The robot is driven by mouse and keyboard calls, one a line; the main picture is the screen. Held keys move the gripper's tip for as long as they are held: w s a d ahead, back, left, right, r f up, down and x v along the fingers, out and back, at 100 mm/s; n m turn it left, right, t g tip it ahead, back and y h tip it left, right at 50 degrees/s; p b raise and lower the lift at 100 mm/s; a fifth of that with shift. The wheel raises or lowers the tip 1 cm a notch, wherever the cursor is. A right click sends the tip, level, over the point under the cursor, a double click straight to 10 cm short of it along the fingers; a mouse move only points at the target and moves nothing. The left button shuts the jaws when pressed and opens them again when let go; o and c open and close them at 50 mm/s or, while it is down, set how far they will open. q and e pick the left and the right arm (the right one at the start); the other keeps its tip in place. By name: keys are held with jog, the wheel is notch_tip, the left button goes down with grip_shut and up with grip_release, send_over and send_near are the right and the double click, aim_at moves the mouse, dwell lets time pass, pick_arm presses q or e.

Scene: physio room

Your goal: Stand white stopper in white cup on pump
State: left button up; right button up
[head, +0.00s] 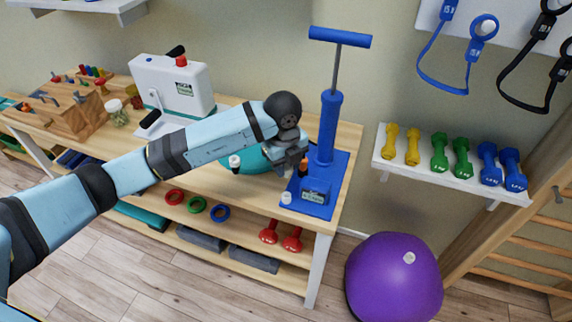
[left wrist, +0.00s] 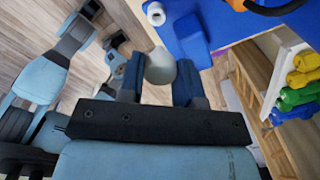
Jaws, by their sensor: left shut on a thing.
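The blue pump (head: 327,128) stands upright at the right end of the wooden table, on a flat blue base. A small white cup (head: 286,197) is at the base's front left corner; it also shows in the left wrist view (left wrist: 154,13), its round opening visible. My left gripper (head: 288,168) is above the base's left side, behind the cup. In the left wrist view my left gripper (left wrist: 158,82) is shut on the pale rounded white stopper (left wrist: 160,66). The stopper is apart from the cup in that picture. In the head view the fingers hide most of it.
An orange-and-black part (head: 304,168) is beside the pump column. A teal ball (head: 245,158) and a white-topped item (head: 234,161) are left of my gripper. A dumbbell shelf (head: 450,178) is at the right; a purple ball (head: 393,280) lies on the floor.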

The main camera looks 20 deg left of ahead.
pick_arm(q)
jog(key=shift+f+b, duration=2.15)
jog(key=shift+f, duration=1.05)
pick_arm(e)
jog(key=f, duration=0.1)
jog(key=w+f, duration=0.1)
jog(key=shift+a+f+m, duration=0.3)
jog(key=shift+s, duration=0.15)
jog(key=shift+s+d+f+g, duration=0.2)
jog(key=shift+s+f+g, duration=0.05)
jog(key=shift+s+g, duration=0.1)
pick_arm(q)
jog(key=shift+f, duration=0.15)
pick_arm(e)
jog(key=shift+w+a+r, duration=0.15)
jog(key=shift+w+r, duration=0.05)
jog(key=shift+w, duration=0.1)
pick_arm(q)
jog(key=shift+f, duration=0.3)
pick_arm(e)
jog(key=shift+w+a, duration=0.1)
jog(key=shift+w, duration=0.1)
pick_arm(q)
jog(key=shift+f, duration=0.25)
pick_arm(e)
jog(key=shift+f, duration=0.2)
